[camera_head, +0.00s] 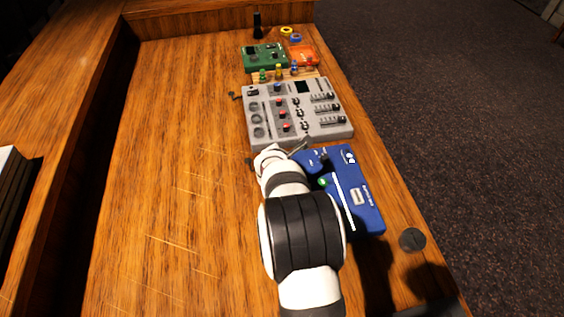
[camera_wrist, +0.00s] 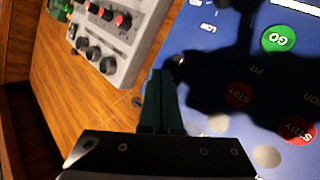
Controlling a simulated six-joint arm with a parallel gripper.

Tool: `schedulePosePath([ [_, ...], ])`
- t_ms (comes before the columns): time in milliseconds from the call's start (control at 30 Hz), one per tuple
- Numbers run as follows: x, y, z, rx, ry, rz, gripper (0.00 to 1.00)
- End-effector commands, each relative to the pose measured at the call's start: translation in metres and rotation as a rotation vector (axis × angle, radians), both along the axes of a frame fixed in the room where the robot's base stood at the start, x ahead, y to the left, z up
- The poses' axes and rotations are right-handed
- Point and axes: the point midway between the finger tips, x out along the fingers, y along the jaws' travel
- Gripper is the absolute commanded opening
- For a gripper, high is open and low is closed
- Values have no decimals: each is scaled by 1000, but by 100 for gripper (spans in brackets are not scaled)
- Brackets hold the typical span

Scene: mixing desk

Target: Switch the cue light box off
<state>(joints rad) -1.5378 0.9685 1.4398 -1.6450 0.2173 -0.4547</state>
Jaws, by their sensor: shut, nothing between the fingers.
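The cue light box, a blue panel (camera_head: 368,205), lies near the right edge of the desk. It also fills the right of the wrist view (camera_wrist: 215,45), with a green GO button (camera_wrist: 278,38) and red STBY buttons (camera_wrist: 297,130). My gripper (camera_head: 305,147) is shut and empty over the box's far left corner. In the wrist view the closed fingers (camera_wrist: 163,78) are beside a small shiny metal part (camera_wrist: 178,60) at the box's edge. I cannot tell whether they touch it or whether it is a switch. A dark shadow covers part of the panel.
A grey mixer (camera_head: 310,122) with knobs and faders stands just beyond the box. Beyond it are a green box (camera_head: 262,57), an orange box (camera_head: 304,55) and small coloured pegs. A dark round disc (camera_head: 412,239) is near the right desk edge. The desk's left is clear.

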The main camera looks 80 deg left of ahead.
Motion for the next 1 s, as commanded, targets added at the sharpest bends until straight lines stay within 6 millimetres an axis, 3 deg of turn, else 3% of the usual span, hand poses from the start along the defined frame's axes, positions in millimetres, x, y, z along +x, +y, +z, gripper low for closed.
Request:
schedulePosePath([
  [700, -1, 0, -5, 0, 0, 0, 0],
  [1000, 1, 0, 8, 1, 0, -1, 0],
])
